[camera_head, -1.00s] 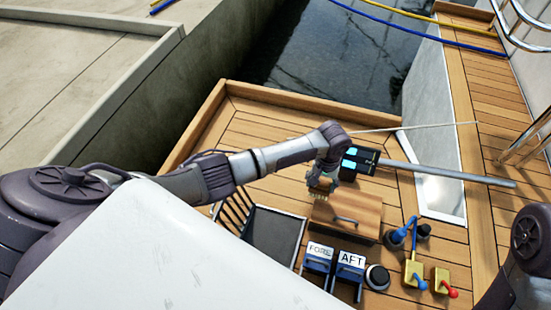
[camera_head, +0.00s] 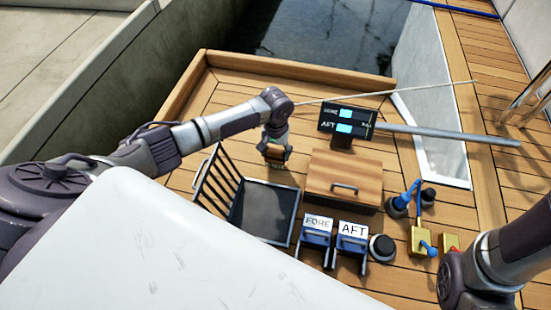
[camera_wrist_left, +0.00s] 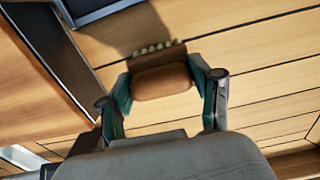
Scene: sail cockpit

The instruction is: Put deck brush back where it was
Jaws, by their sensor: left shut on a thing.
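The deck brush (camera_head: 273,153) has a brown wooden body with short pale bristles. My left gripper (camera_head: 275,145) is shut on it and holds it over the deck, left of the wooden box and beyond the black tray. In the left wrist view, the brush (camera_wrist_left: 162,82) sits crosswise between the two green-padded fingers of the gripper (camera_wrist_left: 163,88), bristles facing away. A shadow falls on the planks beside it; the exact height is hard to tell. My right arm enters at the lower right, but its gripper is out of view.
A black tray with a slatted rack (camera_head: 268,215) stands nearest. The wooden box (camera_head: 343,178), a display (camera_head: 346,122) on a post, FORE (camera_head: 317,232) and AFT (camera_head: 352,238) switches, and blue-handled valves (camera_head: 421,240) stand rightward. Planks behind the brush are clear.

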